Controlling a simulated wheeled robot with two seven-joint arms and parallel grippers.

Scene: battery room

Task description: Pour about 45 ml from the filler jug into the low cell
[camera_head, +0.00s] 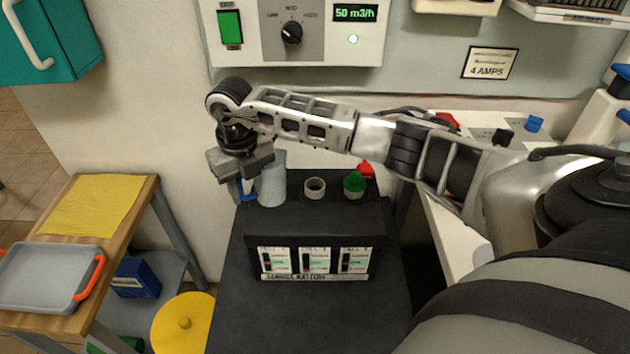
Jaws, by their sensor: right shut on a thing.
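The filler jug (272,183) is pale, translucent and looks upright, over the left end of the service battery (330,222). I cannot tell whether it touches the battery top. My right gripper (245,188) is shut on the jug's blue handle, on the jug's left side. Along the battery top, the middle cell opening (315,188) shows an uncapped pale ring, and a green cap (354,184) sits to its right. The left cell position is hidden by the jug. Three level gauges (315,260) are on the battery front; their levels are too small to read surely. My left gripper is out of view.
A wooden table (143,205) at left holds a yellow cloth (95,205) and a grey tray (50,277) with orange handles. A yellow round lid (184,322) is below. A red item (366,170) is behind the green cap. A control panel (290,30) hangs above my arm.

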